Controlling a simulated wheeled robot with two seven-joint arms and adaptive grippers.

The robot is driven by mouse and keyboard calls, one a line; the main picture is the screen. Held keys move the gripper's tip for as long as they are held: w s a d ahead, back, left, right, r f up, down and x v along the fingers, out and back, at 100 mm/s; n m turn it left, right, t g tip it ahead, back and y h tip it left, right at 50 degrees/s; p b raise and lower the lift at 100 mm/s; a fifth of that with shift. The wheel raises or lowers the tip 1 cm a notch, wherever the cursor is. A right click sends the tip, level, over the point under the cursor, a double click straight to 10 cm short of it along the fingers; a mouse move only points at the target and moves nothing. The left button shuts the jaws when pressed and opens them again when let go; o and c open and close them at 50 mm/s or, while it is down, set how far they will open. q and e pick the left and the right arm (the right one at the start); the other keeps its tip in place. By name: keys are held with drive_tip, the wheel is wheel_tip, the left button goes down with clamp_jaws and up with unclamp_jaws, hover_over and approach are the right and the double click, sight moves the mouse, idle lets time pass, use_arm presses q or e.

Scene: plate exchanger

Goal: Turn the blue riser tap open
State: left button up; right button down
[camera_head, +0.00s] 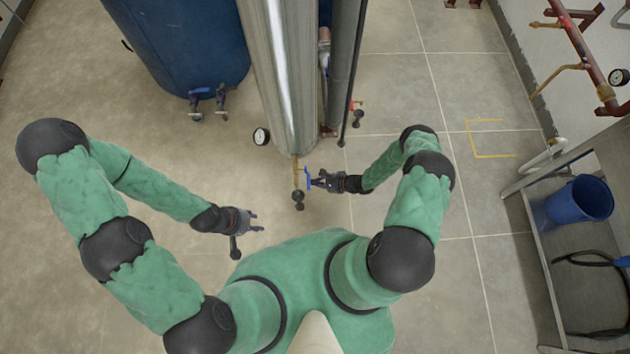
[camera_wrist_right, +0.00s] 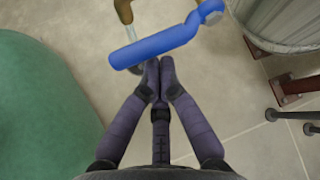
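The blue riser tap handle (camera_head: 308,179) is on the brass pipe (camera_head: 296,170) below the tall silver cylinder. In the right wrist view the blue handle (camera_wrist_right: 155,47) is a bar lying at a slant across the view, just beyond the fingertips. My right gripper (camera_head: 313,181) is beside the handle on its right. In the wrist view its fingers (camera_wrist_right: 160,68) are together, with tips at the handle's lower edge; whether they touch it I cannot tell. My left gripper (camera_head: 257,221) is open and empty, lower left of the tap.
The silver cylinder (camera_head: 282,75) stands behind the tap, with a round gauge (camera_head: 261,137) at its left. A blue tank (camera_head: 180,45) with valves is at the back left. A bench with a blue bucket (camera_head: 585,199) is at the right.

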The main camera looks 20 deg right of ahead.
drive_tip(key=shift+s+a+r, duration=0.1)
drive_tip(key=shift+s+r, duration=0.05)
drive_tip(key=shift+r, duration=0.3)
idle(0.5)
